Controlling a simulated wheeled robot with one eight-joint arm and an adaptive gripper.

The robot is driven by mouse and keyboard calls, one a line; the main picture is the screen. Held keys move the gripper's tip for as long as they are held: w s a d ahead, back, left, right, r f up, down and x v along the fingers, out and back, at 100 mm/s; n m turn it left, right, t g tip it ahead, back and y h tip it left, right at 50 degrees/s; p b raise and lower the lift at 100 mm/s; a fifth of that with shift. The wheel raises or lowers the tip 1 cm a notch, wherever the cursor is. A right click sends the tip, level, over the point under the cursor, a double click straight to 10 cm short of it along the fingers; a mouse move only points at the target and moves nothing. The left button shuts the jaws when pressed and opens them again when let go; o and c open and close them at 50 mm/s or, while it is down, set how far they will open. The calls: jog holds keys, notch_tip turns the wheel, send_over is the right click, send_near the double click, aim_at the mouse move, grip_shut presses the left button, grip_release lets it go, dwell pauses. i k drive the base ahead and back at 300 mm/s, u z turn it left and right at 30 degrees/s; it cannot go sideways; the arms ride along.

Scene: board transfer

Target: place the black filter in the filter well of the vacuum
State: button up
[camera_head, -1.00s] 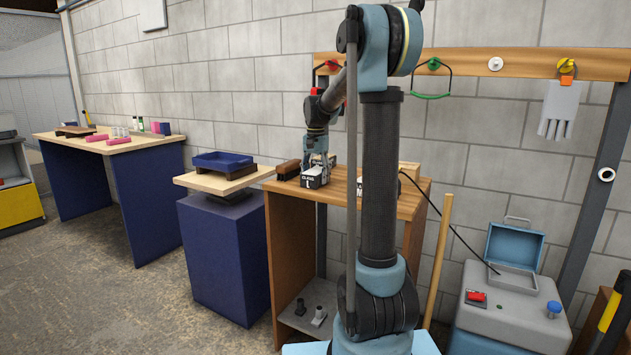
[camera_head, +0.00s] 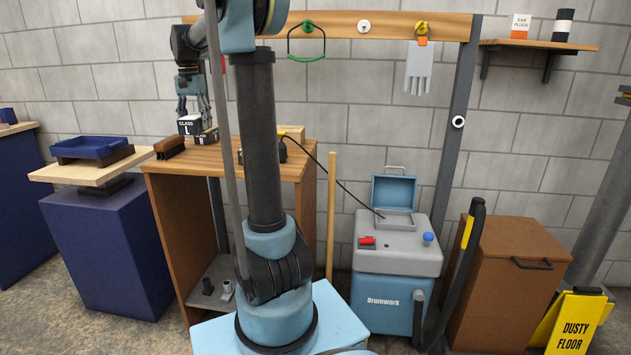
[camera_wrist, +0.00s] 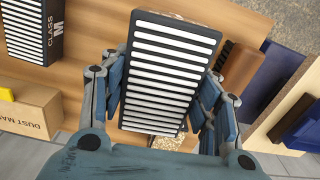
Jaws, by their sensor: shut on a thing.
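My gripper (camera_head: 195,108) is shut on a black-framed filter (camera_head: 189,126) marked "CLASS L", held a little above the wooden bench. In the wrist view the same filter (camera_wrist: 165,72) shows white pleats, with a finger on each side. A second filter, marked "CLASS M" (camera_wrist: 34,28), lies on the bench to the left in the wrist view. The grey and blue vacuum (camera_head: 395,262) stands on the floor to the right of the bench. Its blue lid (camera_head: 394,193) is up and its filter well (camera_head: 397,221) is exposed; the inside is hard to make out.
A brown brush (camera_head: 169,147) and a cardboard box (camera_wrist: 32,112) are on the bench (camera_head: 165,165). A blue tray (camera_head: 92,147) sits to the left. A black cable, a wooden pole (camera_head: 332,215) and the vacuum's hose (camera_head: 463,270) are around the vacuum. A brown cabinet (camera_head: 510,262) stands right.

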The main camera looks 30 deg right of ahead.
aim_at(393, 222)
jog(key=z, duration=0.9)
jog(key=k, duration=0.65)
jog(key=u, duration=0.15)
jog(key=i, duration=1)
